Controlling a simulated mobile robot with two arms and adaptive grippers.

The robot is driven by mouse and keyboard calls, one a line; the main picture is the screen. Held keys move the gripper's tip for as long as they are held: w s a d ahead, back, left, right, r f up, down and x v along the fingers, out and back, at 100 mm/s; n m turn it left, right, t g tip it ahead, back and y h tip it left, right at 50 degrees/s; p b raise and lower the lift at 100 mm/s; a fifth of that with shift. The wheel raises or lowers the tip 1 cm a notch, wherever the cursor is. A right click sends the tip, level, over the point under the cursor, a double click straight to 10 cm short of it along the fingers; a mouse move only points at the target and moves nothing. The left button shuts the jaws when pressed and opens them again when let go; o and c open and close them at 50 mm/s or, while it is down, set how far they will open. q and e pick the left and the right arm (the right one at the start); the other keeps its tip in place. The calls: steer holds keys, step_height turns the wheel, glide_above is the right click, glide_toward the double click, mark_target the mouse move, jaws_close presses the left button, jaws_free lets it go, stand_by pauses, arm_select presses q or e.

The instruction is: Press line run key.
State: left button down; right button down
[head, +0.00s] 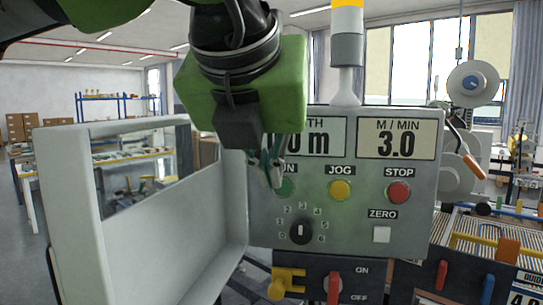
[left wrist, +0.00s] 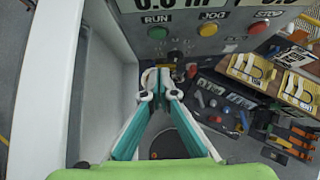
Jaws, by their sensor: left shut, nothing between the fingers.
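The green run key (head: 288,187) sits on the grey control panel (head: 345,255), under a partly hidden RUN label. It also shows in the left wrist view (left wrist: 157,32), uncovered under its full RUN label. My left gripper (head: 273,182) hangs in front of the panel, its fingers shut and empty. In the head view its tips overlap the left side of the run key. In the left wrist view the shut fingertips (left wrist: 162,88) appear below the key in the picture. Whether they touch the panel I cannot tell. My right gripper is not in view.
A yellow jog key (head: 340,191) and a red stop key (head: 399,193) sit right of the run key. A black dial (head: 300,233) and a white zero key (head: 382,234) lie below. An open grey panel door (head: 75,215) stands to the left.

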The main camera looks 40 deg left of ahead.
mark_target(282, 194)
arm_select(q)
steer(key=shift+w+a+f+p, duration=0.6)
steer(key=shift+w+f, duration=0.05)
steer(key=shift+w, duration=0.55)
steer(key=shift+w+a+f+p, duration=0.55)
steer(key=shift+w+a+f, duration=0.05)
steer(key=shift+w, duration=0.6)
steer(key=shift+w+a+f+p, duration=0.6)
steer(key=shift+w+f, duration=0.05)
steer(key=shift+w, duration=0.55)
